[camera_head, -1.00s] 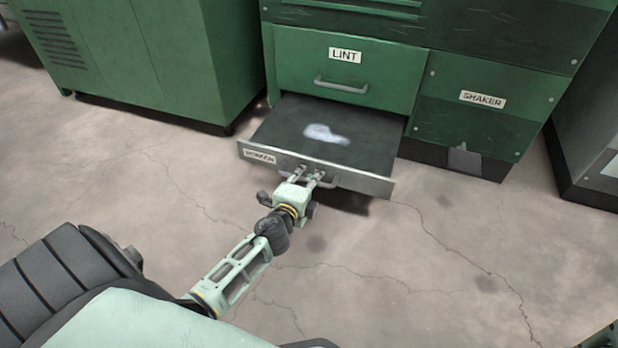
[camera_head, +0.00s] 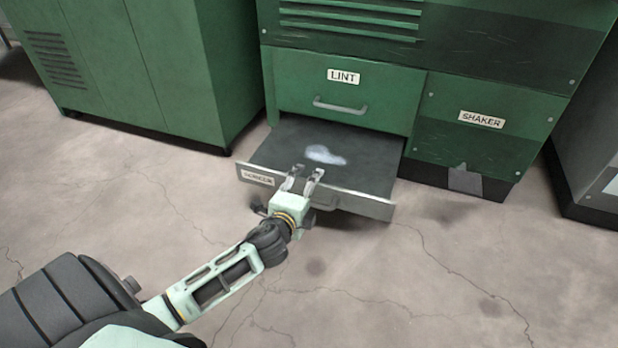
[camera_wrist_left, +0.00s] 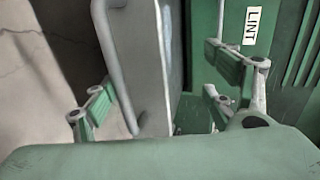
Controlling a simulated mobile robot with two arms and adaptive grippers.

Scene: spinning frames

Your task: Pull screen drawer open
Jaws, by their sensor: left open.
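The screen drawer (camera_head: 385,208) stands pulled out low on the green machine, with a grey front, a worn label at its left and a dark flat inside. A pale fluffy patch (camera_head: 324,155) lies on it. My left gripper (camera_head: 306,173) is open at the drawer front, its fingertips by the top rim. It partly hides the handle (camera_head: 328,200). In the left wrist view the drawer's handle (camera_wrist_left: 119,65) and front (camera_wrist_left: 151,60) lie between the spread fingers; I cannot tell whether any finger touches them. My right gripper is not in view.
The closed LINT drawer (camera_head: 300,85) with its own handle (camera_head: 340,106) is just above. The SHAKER panel (camera_head: 480,145) is to the right. A green cabinet (camera_head: 160,60) stands at the left. The cracked concrete floor (camera_head: 430,290) in front is clear.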

